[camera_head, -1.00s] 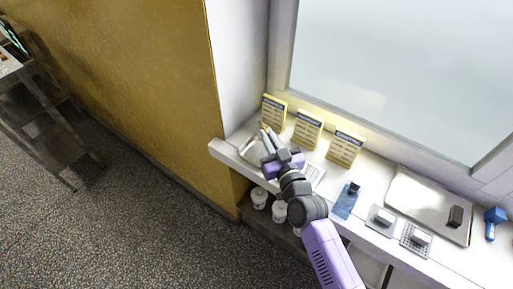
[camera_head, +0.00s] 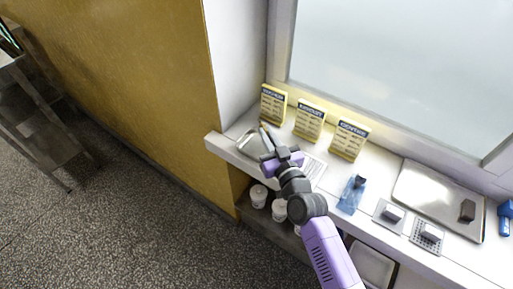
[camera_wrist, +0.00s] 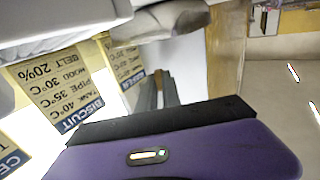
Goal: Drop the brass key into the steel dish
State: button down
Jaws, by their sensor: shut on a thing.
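The steel dish (camera_head: 247,143) sits at the left end of the white counter, partly hidden behind my gripper. My gripper (camera_head: 266,135) is over the dish's right side, its fingers pointing to the back left. It is shut on a small tan-brown thing, probably the brass key (camera_head: 263,127), which shows at the fingertips. In the wrist view the fingers (camera_wrist: 161,92) are close together with a brownish bit between their tips. The key's shape is mostly hidden, and I cannot tell its height above the dish.
Three yellow cards (camera_head: 309,119) stand along the window. A white printed sheet (camera_head: 312,168) lies right of my gripper. Farther right are a blue clip-like item (camera_head: 352,193), small grey blocks on plates and a metal tray (camera_head: 412,194). White tubs (camera_head: 259,196) stand on the shelf below.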

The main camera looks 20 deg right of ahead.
jog(key=c, duration=1.5)
grip_release()
jog(key=shift+o, duration=0.2)
jog(key=s, duration=0.6)
jog(key=shift+s, duration=0.95)
